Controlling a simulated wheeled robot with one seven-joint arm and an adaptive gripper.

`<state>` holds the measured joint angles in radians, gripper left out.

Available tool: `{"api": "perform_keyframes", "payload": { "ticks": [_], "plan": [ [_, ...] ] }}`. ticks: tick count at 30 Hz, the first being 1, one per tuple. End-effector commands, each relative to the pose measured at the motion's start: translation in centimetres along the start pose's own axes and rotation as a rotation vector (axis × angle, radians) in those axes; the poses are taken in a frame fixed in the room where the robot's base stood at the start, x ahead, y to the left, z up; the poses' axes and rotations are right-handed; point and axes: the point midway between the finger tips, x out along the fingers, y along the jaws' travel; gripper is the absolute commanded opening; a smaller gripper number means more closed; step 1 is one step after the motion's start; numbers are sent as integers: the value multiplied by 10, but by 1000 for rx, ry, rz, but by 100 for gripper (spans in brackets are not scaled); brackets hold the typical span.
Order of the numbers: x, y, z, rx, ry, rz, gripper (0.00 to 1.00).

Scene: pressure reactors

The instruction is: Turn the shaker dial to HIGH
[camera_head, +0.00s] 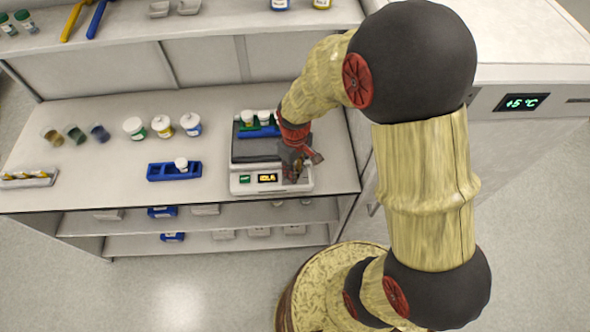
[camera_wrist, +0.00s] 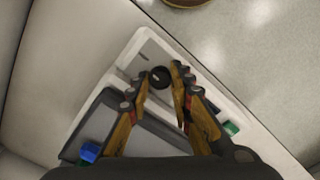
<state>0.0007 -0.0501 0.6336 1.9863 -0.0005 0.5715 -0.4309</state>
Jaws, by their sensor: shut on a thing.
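The shaker (camera_head: 240,172) is a white unit with a dark platform, at the right end of the bench. Its front panel has a small amber-lit display (camera_head: 267,178), whose text is too small to read. The black round dial (camera_wrist: 158,81) shows in the wrist view on the white panel, between the fingertips. My gripper (camera_wrist: 161,72) is shut on the dial, one finger on each side. In the head view my gripper (camera_head: 296,175) is over the panel's right end and hides the dial. The dial's setting marks cannot be made out.
A blue rack with white-capped bottles (camera_head: 262,130) sits on the shaker platform. A green button (camera_head: 245,179) is left of the display. A blue tray (camera_head: 160,173) and several bottles stand left on the bench. A cooling unit showing +5 °C (camera_head: 522,102) is at right.

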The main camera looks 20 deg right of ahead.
Motion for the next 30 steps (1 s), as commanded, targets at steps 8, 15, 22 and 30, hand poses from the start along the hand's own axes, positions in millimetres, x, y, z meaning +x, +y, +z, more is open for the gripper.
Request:
{"api": "perform_keyframes", "payload": {
  "ticks": [8,15,22,30],
  "plan": [
    [0,0,0,124,0,0,0],
    [0,0,0,128,0,-1,0],
    [0,0,0,127,0,0,30],
    [-2,0,0,127,1,0,30]
  ]
}}
